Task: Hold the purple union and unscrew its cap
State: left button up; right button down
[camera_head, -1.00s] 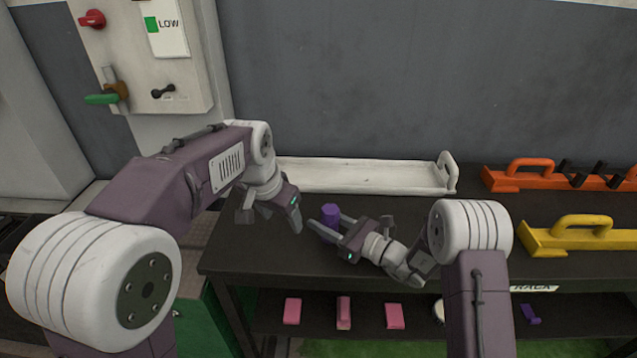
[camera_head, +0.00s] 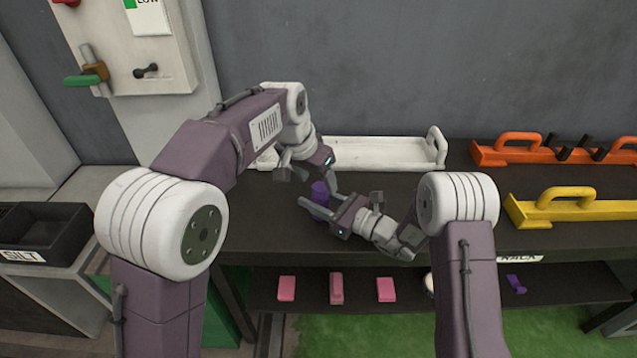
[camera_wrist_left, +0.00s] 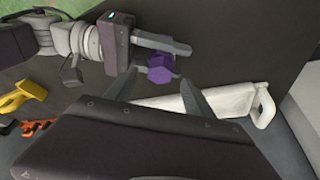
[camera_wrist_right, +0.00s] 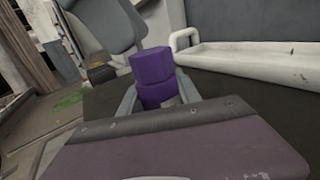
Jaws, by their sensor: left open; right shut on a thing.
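The purple union (camera_head: 319,194) stands upright on the dark table, with its cap (camera_wrist_right: 151,64) as the upper block above the body (camera_wrist_right: 158,93) in the right wrist view. My right gripper (camera_head: 318,208) is shut on the lower part of the union from the right. My left gripper (camera_head: 309,182) is open and comes in from above and behind, its fingers close to the cap. In the left wrist view the union (camera_wrist_left: 161,69) lies just beyond the open left fingers (camera_wrist_left: 160,85). I cannot tell whether they touch it.
A white tray (camera_head: 380,151) lies behind the union. An orange handled rack (camera_head: 510,152) and a yellow handled piece (camera_head: 560,207) are on the right. Several pink blocks (camera_head: 287,288) sit on the lower shelf. A dark bin (camera_head: 40,236) stands at far left.

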aim_at(321, 187)
pick_arm(q)
jog(key=shift+x, duration=1.75)
grip_shut()
jog(key=n+y, duration=0.1)
jog(key=n, duration=0.3)
jog(key=shift+d+t, duration=0.15)
jog(key=shift+t, duration=0.15)
jog(key=shift+n+y, duration=0.7)
jog(key=shift+n, duration=0.3)
